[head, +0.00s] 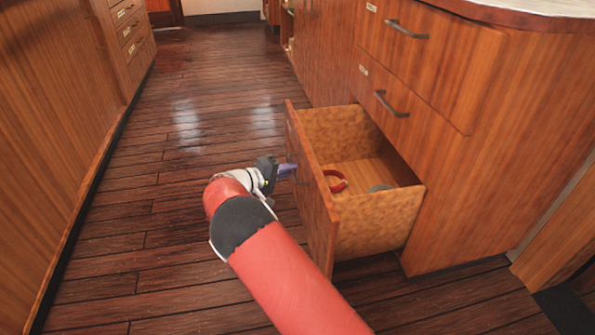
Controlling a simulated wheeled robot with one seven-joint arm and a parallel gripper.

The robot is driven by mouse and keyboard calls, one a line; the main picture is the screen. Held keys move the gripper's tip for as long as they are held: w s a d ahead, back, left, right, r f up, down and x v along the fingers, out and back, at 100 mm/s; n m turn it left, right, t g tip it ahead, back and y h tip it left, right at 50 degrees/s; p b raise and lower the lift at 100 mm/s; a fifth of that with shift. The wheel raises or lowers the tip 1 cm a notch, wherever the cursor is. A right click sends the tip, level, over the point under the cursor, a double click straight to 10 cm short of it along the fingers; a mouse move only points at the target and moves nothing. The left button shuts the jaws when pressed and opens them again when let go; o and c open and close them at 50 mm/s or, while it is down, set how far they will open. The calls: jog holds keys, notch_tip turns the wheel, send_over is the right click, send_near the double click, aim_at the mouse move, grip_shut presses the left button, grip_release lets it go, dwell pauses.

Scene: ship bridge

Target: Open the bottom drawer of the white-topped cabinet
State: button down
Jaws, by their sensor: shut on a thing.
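The white-topped cabinet (505,120) stands at the right in the head view, in orange-brown wood with a pale top. Its bottom drawer (375,222) is pulled well out, and its inside shows from above. My gripper (286,171) is at the outer face of the drawer front (312,190), on its left side. The gripper is shut on the drawer's handle, which the gripper and the drawer front hide from view. The two upper drawers with dark bar handles (392,104) are closed.
A red ring-shaped object (336,181) and a grey round object (381,188) lie in the open drawer. Wooden cabinets (50,130) line the left side. The dark plank floor (190,130) between is clear.

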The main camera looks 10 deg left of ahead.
jog(key=shift+a+f, duration=0.1)
jog(key=c, duration=1.5)
grip_release()
jog(key=v, duration=0.8)
jog(key=shift+p, duration=0.35)
